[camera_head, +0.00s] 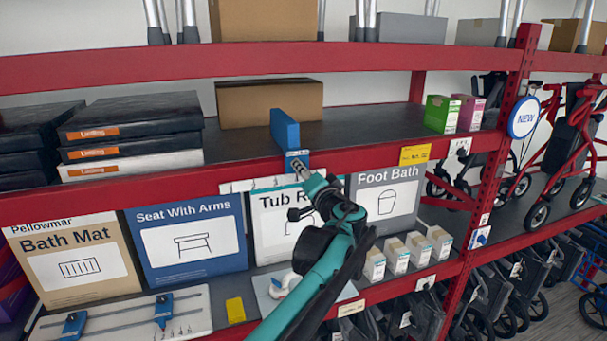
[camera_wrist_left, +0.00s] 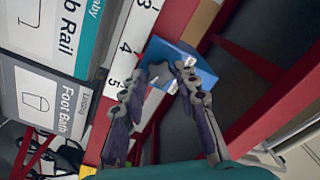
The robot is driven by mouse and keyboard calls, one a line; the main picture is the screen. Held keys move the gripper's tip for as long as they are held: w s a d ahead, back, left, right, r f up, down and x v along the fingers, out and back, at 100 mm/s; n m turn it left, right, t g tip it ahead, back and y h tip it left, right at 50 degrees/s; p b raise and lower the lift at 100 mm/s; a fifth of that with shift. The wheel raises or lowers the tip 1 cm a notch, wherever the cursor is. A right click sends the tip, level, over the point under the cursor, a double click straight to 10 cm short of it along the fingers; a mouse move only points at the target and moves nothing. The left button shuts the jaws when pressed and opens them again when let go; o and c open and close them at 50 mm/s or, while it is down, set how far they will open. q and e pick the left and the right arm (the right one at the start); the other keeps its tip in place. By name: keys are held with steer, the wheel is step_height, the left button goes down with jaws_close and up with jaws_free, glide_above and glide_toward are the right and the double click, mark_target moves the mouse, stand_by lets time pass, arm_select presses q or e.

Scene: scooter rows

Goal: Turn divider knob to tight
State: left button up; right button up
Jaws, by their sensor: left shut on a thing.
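The blue divider (camera_head: 285,130) stands upright at the front edge of the red shelf, with a blue and white bracket (camera_head: 297,156) on the shelf's front face. The divider also shows in the left wrist view (camera_wrist_left: 178,52), between and beyond the fingertips. My left gripper (camera_head: 303,174) reaches up to the bracket from below. In the left wrist view its two fingers (camera_wrist_left: 163,78) close in at the divider's front. It is shut on the divider knob, which the fingers mostly hide; its setting cannot be read. My right gripper is out of view.
A cardboard box (camera_head: 268,101) stands behind the divider, and dark flat boxes (camera_head: 130,130) lie to its left. Green and pink cartons (camera_head: 440,114) stand at right. Below are a Bath Mat box (camera_head: 75,262), other signed boxes and small white cartons (camera_head: 397,254).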

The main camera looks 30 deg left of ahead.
arm_select(q)
steer(key=shift+m+b, duration=0.45)
steer(key=shift+m, duration=3.85)
steer(key=o, duration=1.2)
steer(key=shift+c, duration=0.2)
steer(key=v, duration=1.2)
